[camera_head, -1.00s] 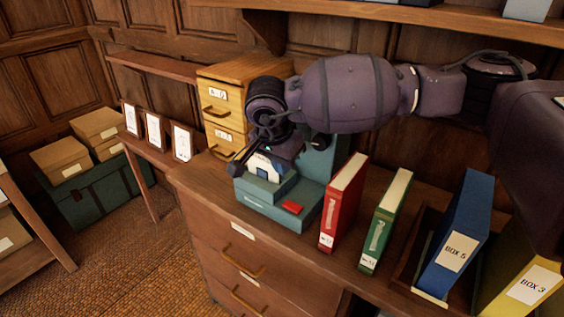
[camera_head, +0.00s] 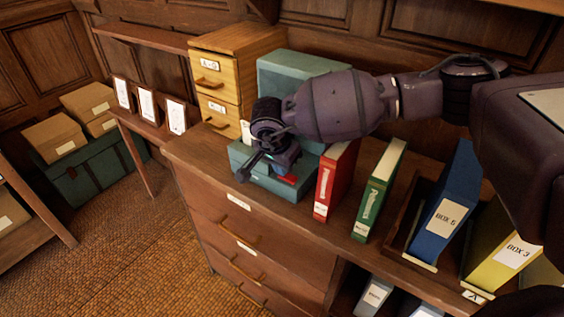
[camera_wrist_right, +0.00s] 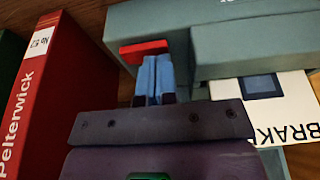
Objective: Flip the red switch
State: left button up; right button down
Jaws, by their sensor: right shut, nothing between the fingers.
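The red switch (camera_head: 288,178) sits on the low front part of a teal machine (camera_head: 300,70) on the cabinet top. In the right wrist view the red switch (camera_wrist_right: 143,48) lies just beyond my fingertips. My right gripper (camera_head: 285,166) is over the machine's front, close to the switch and partly covering it. In the wrist view its blue fingers (camera_wrist_right: 154,62) are together and empty, their tips at the switch's lower edge. I cannot tell whether they touch it. A white card marked BRAK (camera_wrist_right: 268,105) is on the machine. My left gripper is not in view.
A red binder (camera_head: 335,180) stands close to the machine's right side, with a green binder (camera_head: 379,190) beyond it. A blue box file (camera_head: 447,205) and a yellow one (camera_head: 505,245) are further right. A wooden drawer unit (camera_head: 240,42) stands behind left.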

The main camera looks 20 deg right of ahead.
jog(key=shift+a+f+b, duration=0.1)
jog(key=shift+f+b, duration=0.35)
jog(key=shift+f, duration=0.05)
jog(key=shift+r, duration=0.1)
jog(key=shift+s+d+r+p, duration=0.15)
jog(key=shift+d+p, duration=0.05)
jog(key=shift+p, duration=0.15)
jog(key=shift+s+d+r, duration=0.2)
jog(key=shift+s+d, duration=0.15)
jog(key=shift+s, duration=0.05)
